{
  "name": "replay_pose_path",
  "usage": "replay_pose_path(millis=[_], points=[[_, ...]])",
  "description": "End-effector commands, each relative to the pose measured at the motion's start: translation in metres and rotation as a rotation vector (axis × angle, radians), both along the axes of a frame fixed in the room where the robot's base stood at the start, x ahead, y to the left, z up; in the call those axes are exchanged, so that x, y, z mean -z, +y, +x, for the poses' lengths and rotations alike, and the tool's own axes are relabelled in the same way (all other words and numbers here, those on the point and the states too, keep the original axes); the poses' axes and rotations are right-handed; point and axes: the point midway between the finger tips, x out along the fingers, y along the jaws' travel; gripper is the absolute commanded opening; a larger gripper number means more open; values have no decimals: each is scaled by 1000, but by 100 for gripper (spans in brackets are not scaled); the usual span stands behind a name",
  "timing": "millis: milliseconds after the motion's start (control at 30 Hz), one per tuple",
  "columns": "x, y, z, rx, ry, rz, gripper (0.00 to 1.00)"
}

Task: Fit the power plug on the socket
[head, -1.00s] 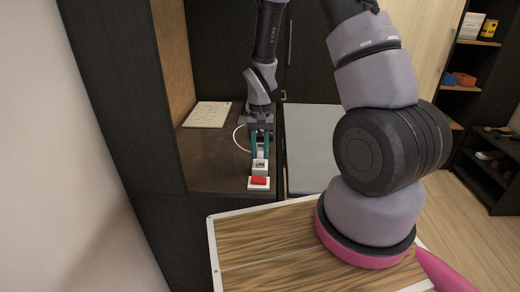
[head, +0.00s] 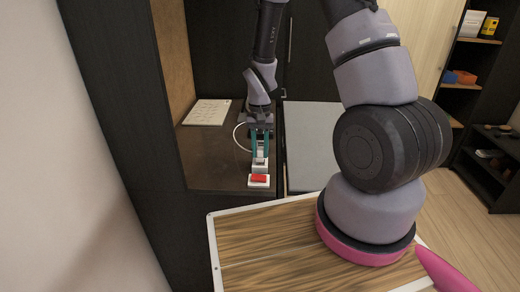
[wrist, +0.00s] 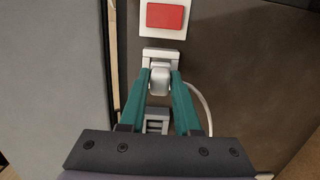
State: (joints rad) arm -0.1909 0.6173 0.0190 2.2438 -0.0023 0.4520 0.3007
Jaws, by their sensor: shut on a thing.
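The plug (wrist: 160,80) is a small white block held between the teal fingertips of my gripper (wrist: 161,78). In the head view my gripper (head: 261,153) points down over the dark counter. A pale cable (wrist: 204,105) curves beside the right finger in the wrist view. A pale grey-white block (wrist: 161,57), seemingly the socket, lies just in front of the plug. I cannot tell whether the plug is in it or only against it. Beyond it is a white plate with a red switch (wrist: 165,16), also in the head view (head: 259,178). My fingers partly hide the plug from the head view.
A wooden side panel (head: 174,60) bounds the dark counter (head: 212,160) on the left. A white printed sheet (head: 207,112) lies at the back left. A grey panel (head: 310,140) is to the right of the counter, with a narrow gap between.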

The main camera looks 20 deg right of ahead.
Motion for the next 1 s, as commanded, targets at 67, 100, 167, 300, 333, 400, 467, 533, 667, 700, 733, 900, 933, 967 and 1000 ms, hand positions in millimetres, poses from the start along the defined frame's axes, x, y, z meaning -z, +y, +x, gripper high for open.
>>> replay_pose_path(millis=[67,100,167,300,333,400,467,533,667,700,733,900,933,967,1000], points=[[1,0,0,0,0,0,0],[2,0,0,0,0,0,0],[3,0,0,0,0,0,0],[5,0,0,0,0,0,0],[6,0,0,0,0,0,0],[7,0,0,0,0,0,0],[7,0,0,0,0,0,0],[8,0,0,0,0,0,0],[10,0,0,1,0,0,0],[11,0,0,1,0,0,0],[11,0,0,1,0,0,0],[14,0,0,1,0,0,0],[15,0,0,1,0,0,0],[15,0,0,1,0,0,0],[16,0,0,1,0,0,0]])
